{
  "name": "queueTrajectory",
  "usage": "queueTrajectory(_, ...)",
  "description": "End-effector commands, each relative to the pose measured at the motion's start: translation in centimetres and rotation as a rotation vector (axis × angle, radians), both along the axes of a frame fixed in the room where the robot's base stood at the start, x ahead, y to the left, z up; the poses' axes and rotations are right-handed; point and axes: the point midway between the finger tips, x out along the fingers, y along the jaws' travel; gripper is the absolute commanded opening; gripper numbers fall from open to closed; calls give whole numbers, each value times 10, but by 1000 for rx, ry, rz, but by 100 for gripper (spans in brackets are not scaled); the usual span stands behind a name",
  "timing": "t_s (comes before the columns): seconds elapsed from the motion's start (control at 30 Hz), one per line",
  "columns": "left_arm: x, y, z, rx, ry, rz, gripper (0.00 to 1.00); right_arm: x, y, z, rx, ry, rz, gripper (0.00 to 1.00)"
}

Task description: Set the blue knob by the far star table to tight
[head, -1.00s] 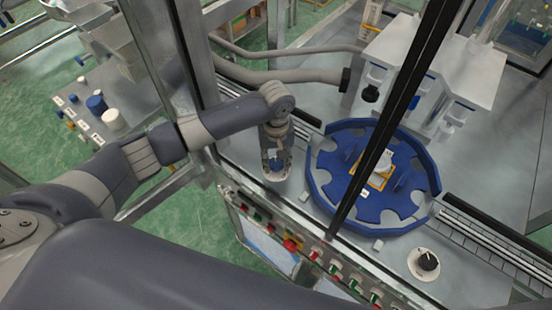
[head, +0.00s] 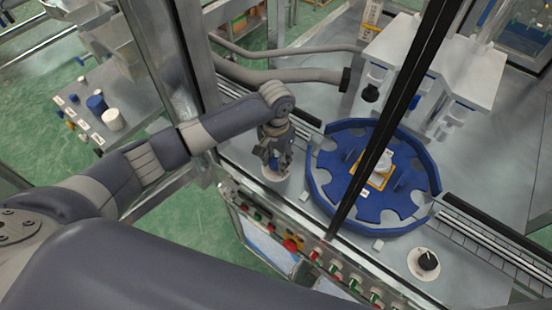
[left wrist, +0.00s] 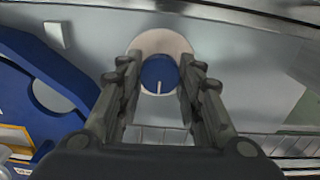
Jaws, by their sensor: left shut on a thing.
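The blue knob (left wrist: 160,73) sits on a round pale plate (left wrist: 161,43) in the left wrist view, with a short white mark towards the bottom of that picture. My left gripper (left wrist: 158,80) points down at it, with one finger on each side, and is shut on the knob. In the head view my left gripper (head: 273,160) stands over the same pale plate (head: 276,174), left of the blue star table (head: 322,190), and mostly hides the knob. My right gripper is not in view.
A black knob (head: 428,259) on a white plate is right of the star table. A dark frame post (head: 392,120) crosses in front of the table. A row of push buttons (head: 290,245) lines the front edge. A conveyor (head: 480,235) runs beside the table.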

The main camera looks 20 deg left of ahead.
Motion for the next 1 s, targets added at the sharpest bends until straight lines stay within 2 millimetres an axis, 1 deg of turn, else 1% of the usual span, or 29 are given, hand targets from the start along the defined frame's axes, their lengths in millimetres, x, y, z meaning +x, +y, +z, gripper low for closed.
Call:
queueTrajectory(0.6,1,0,1,1,-4,-568,10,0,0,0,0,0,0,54)
queueTrajectory(0.8,1,0,1,0,-4,-705,10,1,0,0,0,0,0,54)
queueTrajectory(1.0,1,0,1,-1,-4,-795,10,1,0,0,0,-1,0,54)
